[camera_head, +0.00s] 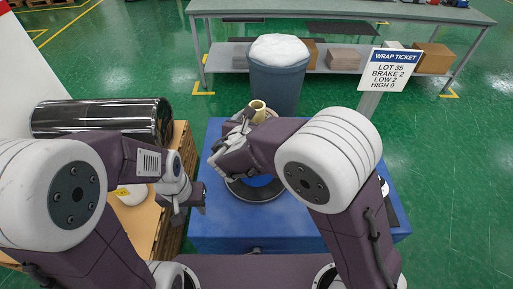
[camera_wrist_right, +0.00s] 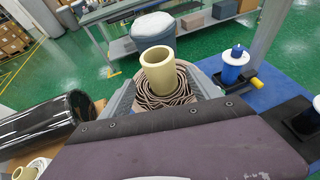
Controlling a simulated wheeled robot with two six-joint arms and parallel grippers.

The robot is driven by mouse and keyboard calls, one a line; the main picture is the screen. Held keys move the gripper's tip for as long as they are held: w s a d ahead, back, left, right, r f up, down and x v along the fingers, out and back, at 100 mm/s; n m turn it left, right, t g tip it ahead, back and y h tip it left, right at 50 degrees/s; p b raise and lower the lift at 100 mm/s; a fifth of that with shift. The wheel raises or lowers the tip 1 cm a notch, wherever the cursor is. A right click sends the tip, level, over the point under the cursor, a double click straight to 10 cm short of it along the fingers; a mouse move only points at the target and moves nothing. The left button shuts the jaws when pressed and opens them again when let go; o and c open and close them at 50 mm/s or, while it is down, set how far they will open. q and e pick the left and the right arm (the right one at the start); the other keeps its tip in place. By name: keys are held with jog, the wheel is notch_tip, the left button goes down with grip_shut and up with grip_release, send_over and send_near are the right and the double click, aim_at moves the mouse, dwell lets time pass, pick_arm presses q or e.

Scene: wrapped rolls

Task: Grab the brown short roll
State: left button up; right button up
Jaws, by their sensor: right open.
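A short roll stands upright in the right wrist view, with brown wrinkled wrap (camera_wrist_right: 166,97) around its lower part and a cream core (camera_wrist_right: 158,62) rising from it. In the head view the core (camera_head: 258,107) shows beyond my right gripper, and the wrap is mostly hidden. My right gripper (camera_head: 240,120) is open at the roll, with grey finger parts on both sides of the wrap in the wrist view; I cannot tell whether they touch it. My left gripper (camera_head: 193,203) hangs low, left of the blue table; its jaw gap is unclear.
A large black roll (camera_head: 95,118) lies on a wooden crate at left, with a white roll (camera_head: 131,194) nearby. The blue table (camera_head: 300,225) carries a dark ring (camera_head: 252,192). A grey bin (camera_head: 278,80), a ticket sign (camera_head: 390,70) and a bench (camera_head: 340,10) stand behind.

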jog(key=x, duration=0.4)
jog(key=shift+w+d+r+p, duration=0.2)
jog(key=shift+d+p, duration=0.05)
jog(key=shift+p, duration=0.15)
jog(key=shift+w+a+f, duration=0.1)
jog(key=shift+w+f, duration=0.05)
jog(key=shift+w, duration=0.15)
jog(key=shift+s, duration=0.1)
grip_shut()
